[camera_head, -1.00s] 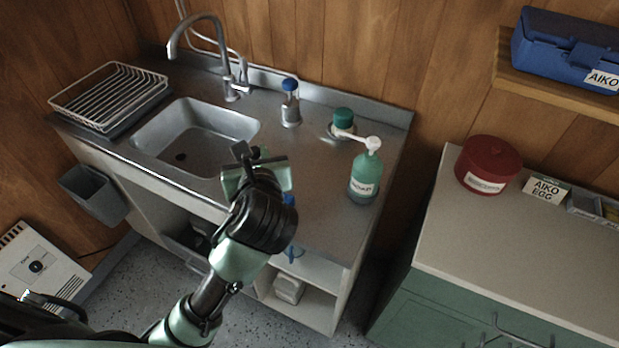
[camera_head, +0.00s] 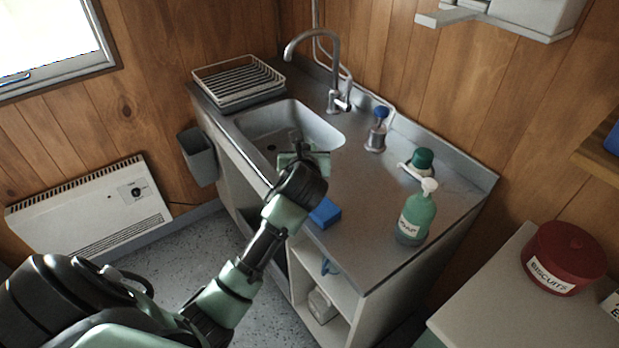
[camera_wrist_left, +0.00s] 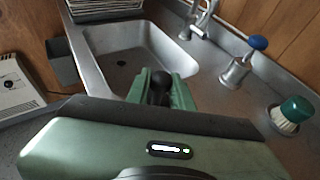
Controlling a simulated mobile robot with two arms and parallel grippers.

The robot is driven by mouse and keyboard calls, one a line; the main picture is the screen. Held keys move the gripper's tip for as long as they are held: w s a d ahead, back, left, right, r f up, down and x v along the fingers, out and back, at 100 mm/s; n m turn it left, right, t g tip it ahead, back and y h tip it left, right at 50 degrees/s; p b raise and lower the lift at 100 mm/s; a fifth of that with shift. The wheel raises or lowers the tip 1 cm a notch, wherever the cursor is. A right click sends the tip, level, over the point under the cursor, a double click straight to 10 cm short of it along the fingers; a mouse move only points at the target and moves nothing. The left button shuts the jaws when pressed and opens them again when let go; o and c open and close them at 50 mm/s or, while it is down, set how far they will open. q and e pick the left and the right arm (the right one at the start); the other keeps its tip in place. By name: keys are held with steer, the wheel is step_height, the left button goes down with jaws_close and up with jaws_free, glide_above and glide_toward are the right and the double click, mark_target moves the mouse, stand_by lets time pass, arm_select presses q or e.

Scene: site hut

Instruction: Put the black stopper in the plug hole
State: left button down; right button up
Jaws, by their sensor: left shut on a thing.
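My left gripper (camera_head: 298,143) is shut on the black stopper, over the front right part of the sink (camera_head: 262,122). In the left wrist view the stopper (camera_wrist_left: 160,82) shows as a dark rounded piece between the green fingers; its lower part is hidden. In the head view I cannot make it out clearly. The plug hole (camera_head: 271,147) is a small dark spot in the basin floor, left of the gripper. It also shows in the left wrist view (camera_wrist_left: 121,63), beyond and left of the fingers, and looks uncovered. My right gripper is in neither view.
A tap (camera_head: 335,75) stands behind the basin and a dish rack (camera_head: 238,82) on its left. A blue-topped dispenser (camera_head: 376,132), a green-topped brush (camera_head: 420,160), a soap bottle (camera_head: 417,215) and a blue sponge (camera_head: 325,212) are on the right worktop. A grey bin (camera_head: 197,157) hangs left.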

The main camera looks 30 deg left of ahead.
arm_select(q)
step_height(320, 180, down, 9)
steer(key=shift+r, duration=0.1)
stand_by(0.3)
steer(key=c, duration=1.2)
jaws_free()
steer(key=shift+d, duration=0.1)
steer(key=shift+c, duration=0.2)
steer(key=shift+s, duration=0.1)
steer(key=v, duration=1.2)
steer(key=shift+b, duration=0.35)
